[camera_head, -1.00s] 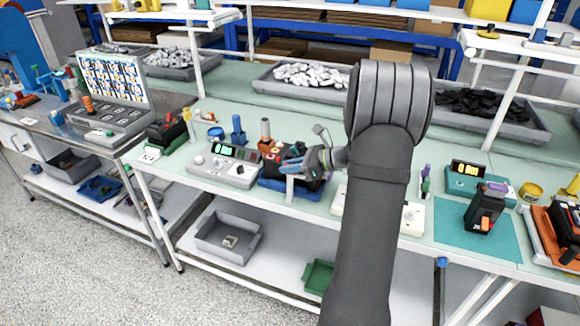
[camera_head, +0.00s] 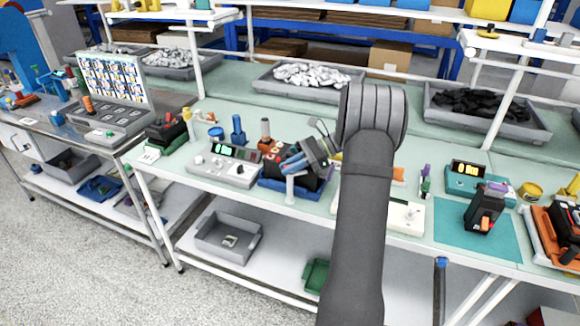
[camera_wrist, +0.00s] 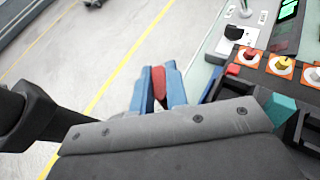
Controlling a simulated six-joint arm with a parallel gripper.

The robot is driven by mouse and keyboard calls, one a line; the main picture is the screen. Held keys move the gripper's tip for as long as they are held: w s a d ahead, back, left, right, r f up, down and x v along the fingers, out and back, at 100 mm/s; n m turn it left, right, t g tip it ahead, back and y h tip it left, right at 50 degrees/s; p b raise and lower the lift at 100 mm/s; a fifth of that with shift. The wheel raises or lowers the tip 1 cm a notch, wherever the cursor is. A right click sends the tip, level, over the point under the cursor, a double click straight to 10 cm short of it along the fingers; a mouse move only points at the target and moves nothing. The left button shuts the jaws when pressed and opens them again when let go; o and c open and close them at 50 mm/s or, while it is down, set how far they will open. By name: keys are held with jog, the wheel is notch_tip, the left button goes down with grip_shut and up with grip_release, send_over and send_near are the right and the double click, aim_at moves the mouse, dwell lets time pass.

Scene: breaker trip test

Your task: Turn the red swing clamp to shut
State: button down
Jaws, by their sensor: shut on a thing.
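In the wrist view the red swing clamp (camera_wrist: 159,84) shows as a red piece between the two blue fingertips of my gripper (camera_wrist: 158,95). The fingers are shut on it from both sides. In the wrist view the dark block with red, yellow and white knobs on orange plates (camera_wrist: 282,66) lies right of the fingers.
A grey test panel (camera_head: 222,168) with a green display stands left of the fixture. A white panel (camera_head: 402,214) is to its right, partly behind my arm. A blue peg (camera_head: 237,130) stands behind. The bench's front edge is close to the fixture.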

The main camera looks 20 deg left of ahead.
dwell(0.3)
jog(key=c, duration=1.4)
grip_release()
jog(key=shift+c, duration=0.2)
jog(key=shift+w+d, duration=0.1)
jog(key=v, duration=1.1)
jog(key=shift+w+d+r, duration=0.15)
jog(key=shift+d+r, duration=0.1)
jog(key=shift+r, duration=0.05)
